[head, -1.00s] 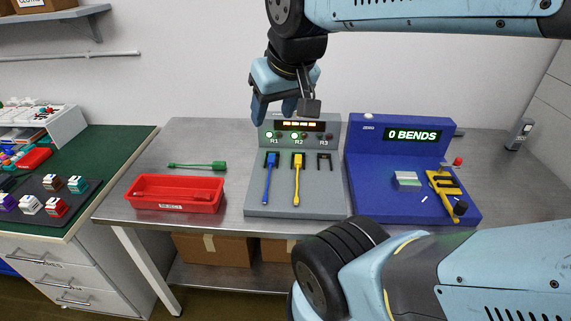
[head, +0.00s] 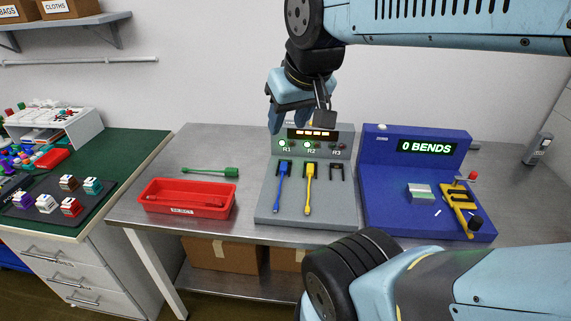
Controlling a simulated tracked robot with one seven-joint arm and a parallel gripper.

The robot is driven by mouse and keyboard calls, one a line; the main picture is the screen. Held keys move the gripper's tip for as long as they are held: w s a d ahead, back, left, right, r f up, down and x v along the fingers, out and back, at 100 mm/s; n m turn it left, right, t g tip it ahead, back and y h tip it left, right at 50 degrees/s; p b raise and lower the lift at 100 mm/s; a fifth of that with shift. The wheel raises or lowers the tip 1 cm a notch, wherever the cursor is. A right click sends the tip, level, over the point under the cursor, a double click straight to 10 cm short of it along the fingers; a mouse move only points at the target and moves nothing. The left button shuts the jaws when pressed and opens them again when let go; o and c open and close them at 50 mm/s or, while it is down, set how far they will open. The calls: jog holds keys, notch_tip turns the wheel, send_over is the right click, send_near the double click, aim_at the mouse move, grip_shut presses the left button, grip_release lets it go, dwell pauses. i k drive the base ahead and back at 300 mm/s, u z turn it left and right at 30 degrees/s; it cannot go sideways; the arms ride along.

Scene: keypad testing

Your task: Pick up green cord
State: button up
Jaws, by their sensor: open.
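The green cord (head: 212,171) lies on the steel table (head: 190,150), behind the red reject tray (head: 187,209). Its thick green plug end points right and its thin end points left. My gripper (head: 293,122) hangs in front of the grey test stand's upper panel, above and to the right of the green cord and well apart from it. It is open, and nothing shows between its fingers.
The grey stand (head: 266,211) holds a blue cord (head: 283,186) and a yellow cord (head: 309,188) in R1 and R2; R3 is empty. A blue bend tester (head: 380,205) reading "0 BENDS" stands right. Keycaps lie on the green bench (head: 135,155) at left.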

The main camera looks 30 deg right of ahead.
aim_at(232, 172)
jog(key=u, duration=1.45)
jog(key=i, duration=0.1)
jog(key=z, duration=3)
jog(key=k, duration=0.95)
jog(key=u, duration=1.15)
jog(key=i, duration=1)
jog(key=u, duration=0.05)
